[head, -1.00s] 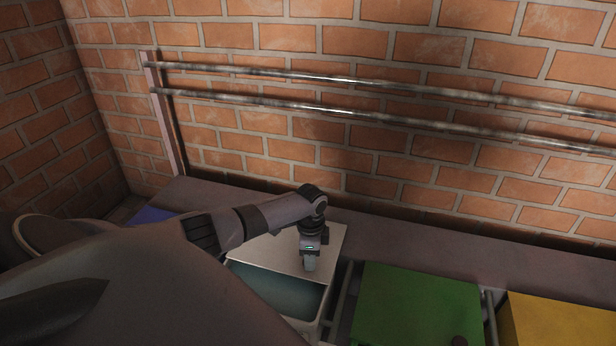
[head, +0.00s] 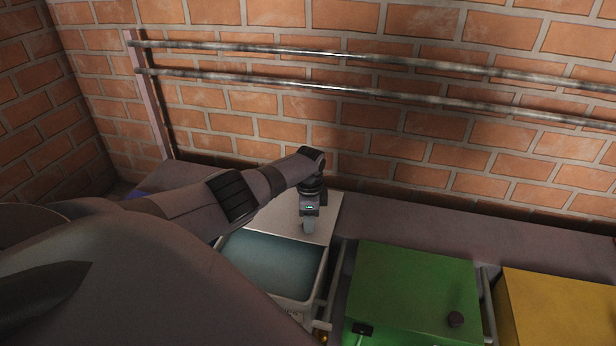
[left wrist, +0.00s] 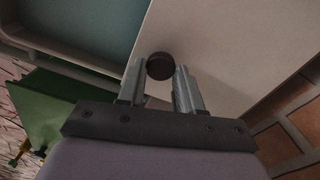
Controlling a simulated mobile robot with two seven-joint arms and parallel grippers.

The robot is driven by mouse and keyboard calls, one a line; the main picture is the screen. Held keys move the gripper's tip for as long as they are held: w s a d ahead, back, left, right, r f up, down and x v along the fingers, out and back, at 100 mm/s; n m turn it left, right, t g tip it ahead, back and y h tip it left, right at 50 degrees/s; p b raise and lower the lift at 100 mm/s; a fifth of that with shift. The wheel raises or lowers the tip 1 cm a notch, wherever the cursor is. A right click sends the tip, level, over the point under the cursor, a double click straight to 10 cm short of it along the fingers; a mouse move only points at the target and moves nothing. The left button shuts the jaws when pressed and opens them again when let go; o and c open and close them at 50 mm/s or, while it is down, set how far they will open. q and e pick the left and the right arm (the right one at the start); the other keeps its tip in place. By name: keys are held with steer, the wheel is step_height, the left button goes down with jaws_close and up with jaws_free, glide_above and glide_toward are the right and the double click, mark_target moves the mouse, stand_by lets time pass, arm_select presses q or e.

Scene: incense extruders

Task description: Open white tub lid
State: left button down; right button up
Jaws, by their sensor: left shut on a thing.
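The white tub (head: 316,285) stands left of the green box, its blue-green inside showing through a wide opening at the front. Its flat white lid (head: 275,218) covers only the back part, toward the wall. My left gripper (head: 308,228) is over the lid's right part. In the left wrist view, my left gripper (left wrist: 159,78) is shut on a dark round knob (left wrist: 159,66) on the lid (left wrist: 215,45). The tub's inside (left wrist: 95,22) shows at upper left there. My left arm hides the tub's left side. My right gripper is not in view.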

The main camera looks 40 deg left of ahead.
arm_select(q)
steer(key=shift+w, duration=0.2)
stand_by(0.4)
steer(key=c, duration=0.7)
jaws_free()
steer(key=shift+c, duration=0.2)
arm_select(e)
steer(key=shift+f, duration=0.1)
arm_select(q)
steer(key=shift+r, duration=0.1)
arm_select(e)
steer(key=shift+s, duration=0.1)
arm_select(q)
steer(key=shift+r, duration=0.3)
step_height(320, 180, up, 5)
steer(key=p, duration=0.4)
steer(key=shift+r+p, duration=0.15)
steer(key=shift+p, duration=0.2)
steer(key=shift+r+p, duration=0.35)
steer(key=shift+r, duration=0.2)
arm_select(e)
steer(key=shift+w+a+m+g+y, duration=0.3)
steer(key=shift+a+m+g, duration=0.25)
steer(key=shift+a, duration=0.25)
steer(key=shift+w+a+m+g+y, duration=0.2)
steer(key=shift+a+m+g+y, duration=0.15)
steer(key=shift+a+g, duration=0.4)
arm_select(q)
steer(key=shift+s, duration=0.15)
